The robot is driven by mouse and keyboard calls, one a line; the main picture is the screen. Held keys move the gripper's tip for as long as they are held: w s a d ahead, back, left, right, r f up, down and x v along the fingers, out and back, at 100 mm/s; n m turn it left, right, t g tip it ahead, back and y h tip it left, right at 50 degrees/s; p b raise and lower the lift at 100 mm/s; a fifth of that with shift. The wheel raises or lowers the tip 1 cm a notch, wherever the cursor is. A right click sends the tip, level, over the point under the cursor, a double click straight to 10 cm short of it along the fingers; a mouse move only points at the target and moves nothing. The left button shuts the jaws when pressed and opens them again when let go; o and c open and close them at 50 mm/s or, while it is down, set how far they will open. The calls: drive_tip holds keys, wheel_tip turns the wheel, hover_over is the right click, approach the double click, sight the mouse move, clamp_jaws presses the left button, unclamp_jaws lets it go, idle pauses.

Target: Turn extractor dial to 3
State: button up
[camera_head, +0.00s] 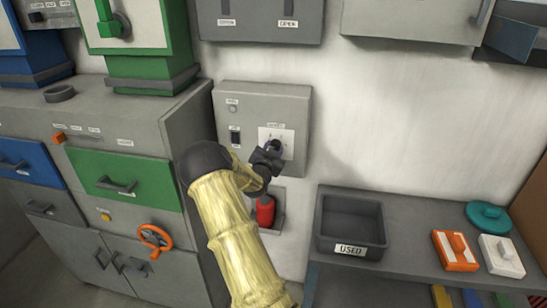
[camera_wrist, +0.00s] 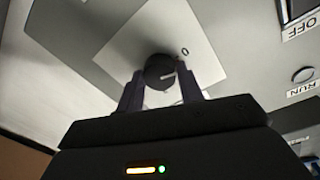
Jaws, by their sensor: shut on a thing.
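The extractor dial (camera_wrist: 160,72) is a dark round knob on a white plate (camera_wrist: 120,45) in the wrist view. A light pointer mark shows on the dial, and a "0" is printed beside it; other numbers cannot be read. My gripper (camera_wrist: 160,92) has one finger on each side of the dial and is shut on it. In the head view, my gripper (camera_head: 268,157) reaches the white plate on the grey wall box (camera_head: 225,105) and hides much of the dial.
The grey box also carries a dark switch (camera_head: 235,137) and a small round RUN light (camera_head: 233,108). A red bottle-like object (camera_head: 265,211) stands in a niche below. A grey bin marked USED (camera_head: 350,225) is at right. Cabinets with an orange handwheel (camera_head: 155,237) stand at left.

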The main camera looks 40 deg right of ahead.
drive_tip(key=m+b, duration=1)
drive_tip(key=b, duration=0.5)
drive_tip(key=m+y+b, duration=0.1)
drive_tip(key=m+b, duration=0.9)
drive_tip(key=b, duration=0.5)
drive_tip(key=shift+s+t+b, duration=0.1)
drive_tip(key=shift+t+b, duration=0.3)
drive_tip(key=shift+y, duration=0.3)
drive_tip(key=o, duration=1)
drive_tip(key=shift+r, duration=0.1)
